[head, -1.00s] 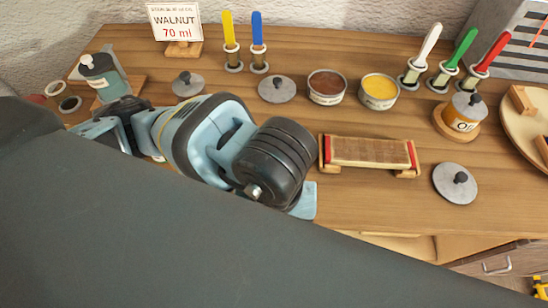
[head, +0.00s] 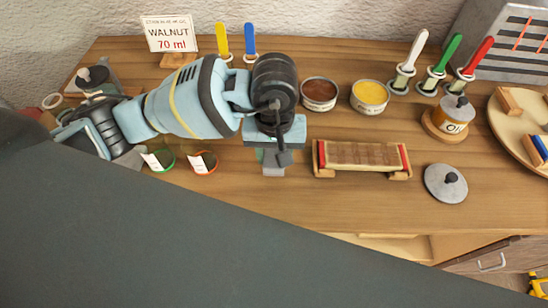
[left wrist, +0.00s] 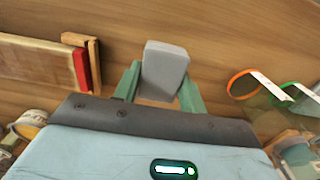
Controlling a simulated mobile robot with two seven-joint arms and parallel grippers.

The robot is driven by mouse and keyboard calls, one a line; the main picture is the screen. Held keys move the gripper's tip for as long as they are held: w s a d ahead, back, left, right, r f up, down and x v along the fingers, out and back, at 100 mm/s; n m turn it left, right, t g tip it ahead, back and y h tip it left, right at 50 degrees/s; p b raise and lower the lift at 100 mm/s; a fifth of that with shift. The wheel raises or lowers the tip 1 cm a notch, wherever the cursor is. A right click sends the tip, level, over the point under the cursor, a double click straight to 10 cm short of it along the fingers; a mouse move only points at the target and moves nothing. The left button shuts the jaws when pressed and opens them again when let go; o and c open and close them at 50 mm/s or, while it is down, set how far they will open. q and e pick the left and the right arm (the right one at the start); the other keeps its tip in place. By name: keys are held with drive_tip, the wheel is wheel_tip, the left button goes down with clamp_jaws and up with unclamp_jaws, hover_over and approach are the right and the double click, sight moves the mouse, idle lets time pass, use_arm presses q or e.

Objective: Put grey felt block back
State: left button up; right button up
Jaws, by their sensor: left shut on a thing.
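My left gripper (head: 273,162) is over the wooden bench, to the left of the sanding-block-like wooden lath on its rest (head: 360,156). In the left wrist view its two green fingers (left wrist: 160,92) are shut on the grey felt block (left wrist: 166,66), which stands up between them. My right gripper is not in view.
A brown tin (head: 319,93) and a yellow tin (head: 370,96) stand behind. A grey lid (head: 446,182) lies right. An amber jar (head: 453,116) and round tray (head: 497,112) are farther right. Front bench is clear.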

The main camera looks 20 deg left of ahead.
sight(274, 161)
use_arm(q)
drive_tip(key=shift+w+a, duration=0.1)
drive_tip(key=shift+w, duration=0.15)
drive_tip(key=shift+w+f, duration=0.1)
drive_tip(key=shift+f, duration=1.7)
drive_tip(key=shift+f, duration=0.2)
drive_tip(key=o, duration=0.9)
drive_tip(key=shift+o, duration=0.2)
drive_tip(key=shift+r, duration=0.1)
wheel_tip(274, 161, up, 12)
drive_tip(key=shift+r, duration=0.1)
